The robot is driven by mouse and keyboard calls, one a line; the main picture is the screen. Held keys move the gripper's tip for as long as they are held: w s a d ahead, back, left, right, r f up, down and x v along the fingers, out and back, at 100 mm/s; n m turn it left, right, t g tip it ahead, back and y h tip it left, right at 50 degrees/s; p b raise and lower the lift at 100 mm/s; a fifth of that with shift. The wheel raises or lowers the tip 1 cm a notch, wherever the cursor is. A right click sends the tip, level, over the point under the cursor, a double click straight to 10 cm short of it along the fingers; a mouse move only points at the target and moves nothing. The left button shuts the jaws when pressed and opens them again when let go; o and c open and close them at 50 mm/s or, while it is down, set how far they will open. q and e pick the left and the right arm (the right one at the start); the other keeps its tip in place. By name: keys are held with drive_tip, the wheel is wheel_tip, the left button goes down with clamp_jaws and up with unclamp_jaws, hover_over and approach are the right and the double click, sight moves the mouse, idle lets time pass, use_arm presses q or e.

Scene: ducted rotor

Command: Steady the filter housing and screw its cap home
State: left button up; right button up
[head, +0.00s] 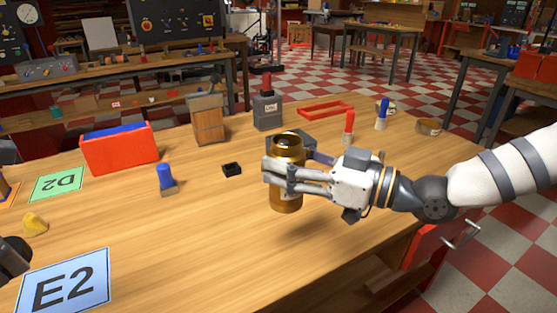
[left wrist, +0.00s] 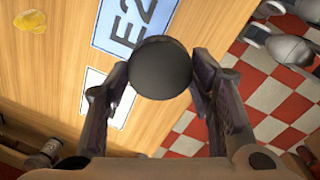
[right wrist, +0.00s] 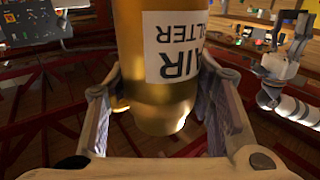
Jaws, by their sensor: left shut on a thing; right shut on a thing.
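The golden filter housing (head: 286,200) stands upright over the middle of the table in the head view, its top dark and with no cap on it. My right gripper (head: 272,175) is shut around its side. In the right wrist view the housing (right wrist: 160,105) fills the space between the fingers, its AIR FILTER label upside down. I cannot tell whether its base touches the table. In the left wrist view my left gripper (left wrist: 162,85) is shut on the round black cap (left wrist: 160,66), near the E2 card. In the head view it barely shows at the left edge.
The blue E2 card (head: 62,283), green D2 card (head: 57,184) and yellow lump (head: 34,224) lie at left. A red bin (head: 118,150), blue-topped piece (head: 166,178) and small black block (head: 232,169) stand left of the housing. A red-handled object (head: 348,128) stands behind my right arm.

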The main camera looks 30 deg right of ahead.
drive_tip(key=shift+s+d+r, duration=0.5)
drive_tip(key=o, duration=0.8)
drive_tip(key=shift+c, duration=0.2)
clamp_jaws()
